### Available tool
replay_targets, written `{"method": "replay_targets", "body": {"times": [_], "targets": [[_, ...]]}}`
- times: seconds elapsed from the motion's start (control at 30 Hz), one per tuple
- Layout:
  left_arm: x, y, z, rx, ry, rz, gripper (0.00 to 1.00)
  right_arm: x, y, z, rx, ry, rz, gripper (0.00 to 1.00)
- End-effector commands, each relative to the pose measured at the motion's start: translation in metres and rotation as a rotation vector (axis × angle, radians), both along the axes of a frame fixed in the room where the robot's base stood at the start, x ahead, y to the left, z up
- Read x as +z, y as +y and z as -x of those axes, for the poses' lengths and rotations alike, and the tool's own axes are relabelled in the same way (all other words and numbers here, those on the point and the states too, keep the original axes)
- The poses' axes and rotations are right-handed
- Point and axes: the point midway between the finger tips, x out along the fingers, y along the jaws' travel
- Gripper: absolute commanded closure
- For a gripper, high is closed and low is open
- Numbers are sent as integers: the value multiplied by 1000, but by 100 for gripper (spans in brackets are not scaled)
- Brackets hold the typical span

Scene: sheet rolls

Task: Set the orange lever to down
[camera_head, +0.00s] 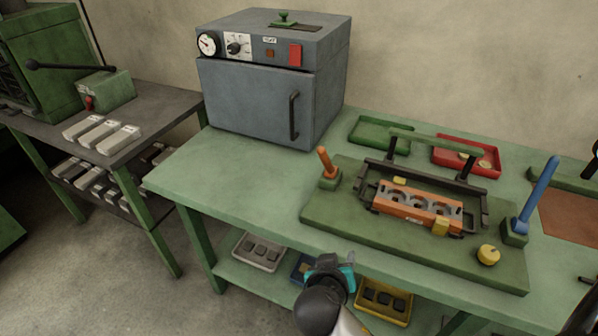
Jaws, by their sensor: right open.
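The orange lever (324,160) stands on a small green block at the left end of the green fixture board (345,225). Its handle points up, leaning slightly left. A blue lever (538,192) also points up at the board's right end. Between them a black frame (378,170) surrounds an orange part (415,205). My right gripper (328,265), dark with a teal band, is at the bottom middle, in front of the table edge and well apart from the orange lever. It is open, and its fingertips are hard to make out. My left gripper is not in view.
A grey oven-like box (255,100) stands at the back left of the green table (215,165). Green (380,133) and red (480,158) trays lie behind the fixture. A yellow knob (488,255) sits at the board's front right. The table left of the board is clear.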

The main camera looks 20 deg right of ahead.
Motion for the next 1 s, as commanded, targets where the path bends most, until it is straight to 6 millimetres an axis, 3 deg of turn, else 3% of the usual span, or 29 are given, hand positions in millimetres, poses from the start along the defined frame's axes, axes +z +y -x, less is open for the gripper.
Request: {"method": "replay_targets", "body": {"times": [0.03, 0.2, 0.5, 0.73, 1.0], "targets": [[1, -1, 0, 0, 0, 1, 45, 17, -4, -7, -34, -63, 18, 45], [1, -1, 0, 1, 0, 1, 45, 49, -9, -35, -89, -268, 99, 45], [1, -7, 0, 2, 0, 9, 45, 105, 7, -80, -60, -614, 208, 45], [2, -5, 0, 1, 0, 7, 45, 116, 7, -93, -41, -680, 225, 45], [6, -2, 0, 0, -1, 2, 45, 118, -25, -130, -44, -679, 228, 45]]}}
